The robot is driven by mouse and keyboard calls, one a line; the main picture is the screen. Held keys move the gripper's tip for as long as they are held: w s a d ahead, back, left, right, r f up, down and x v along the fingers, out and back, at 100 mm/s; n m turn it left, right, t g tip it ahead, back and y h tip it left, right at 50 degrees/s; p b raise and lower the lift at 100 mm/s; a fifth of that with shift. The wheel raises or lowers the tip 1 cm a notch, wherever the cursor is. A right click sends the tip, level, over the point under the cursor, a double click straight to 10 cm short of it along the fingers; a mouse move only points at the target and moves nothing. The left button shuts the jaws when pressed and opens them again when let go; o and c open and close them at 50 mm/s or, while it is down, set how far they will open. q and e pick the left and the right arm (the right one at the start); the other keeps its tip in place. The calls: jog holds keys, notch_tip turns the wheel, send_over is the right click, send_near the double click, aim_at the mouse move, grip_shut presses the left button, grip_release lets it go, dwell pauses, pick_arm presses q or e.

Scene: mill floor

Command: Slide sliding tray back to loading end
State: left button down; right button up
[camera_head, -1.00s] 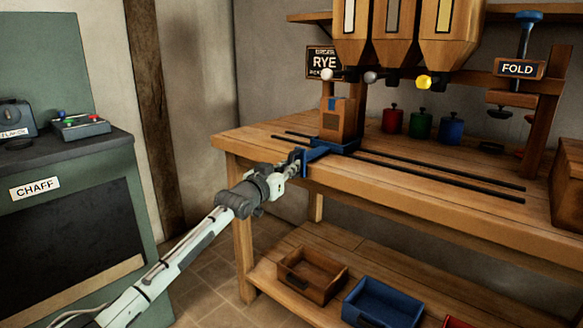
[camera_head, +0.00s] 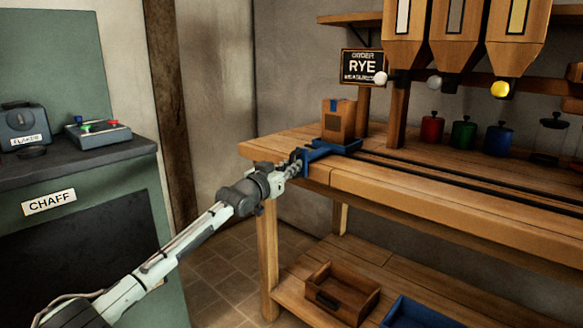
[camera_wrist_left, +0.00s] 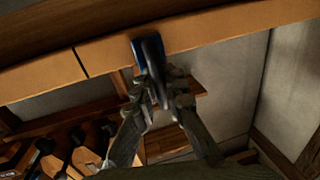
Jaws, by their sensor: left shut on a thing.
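The blue sliding tray (camera_head: 345,149) sits on dark rails near the left end of the wooden bench, with a small wooden box (camera_head: 338,121) standing upright on it. My right gripper is not in view.
The rails (camera_head: 450,178) run bare to the right of the tray. Hoppers (camera_head: 467,35) hang above the bench, and red, green and blue canisters (camera_head: 463,135) stand behind. A green cabinet marked CHAFF (camera_head: 80,230) stands at left, apart from the bench.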

pick_arm(q)
jog(key=shift+w+a+r, duration=0.1)
jog(key=shift+a, duration=0.2)
jog(key=c, duration=1.6)
grip_release()
jog(key=shift+w, duration=0.1)
jog(key=shift+o, duration=0.2)
jog(key=shift+d, duration=0.1)
jog(key=shift+s, duration=0.2)
jog(key=v, duration=1.2)
jog(key=shift+w, duration=0.15)
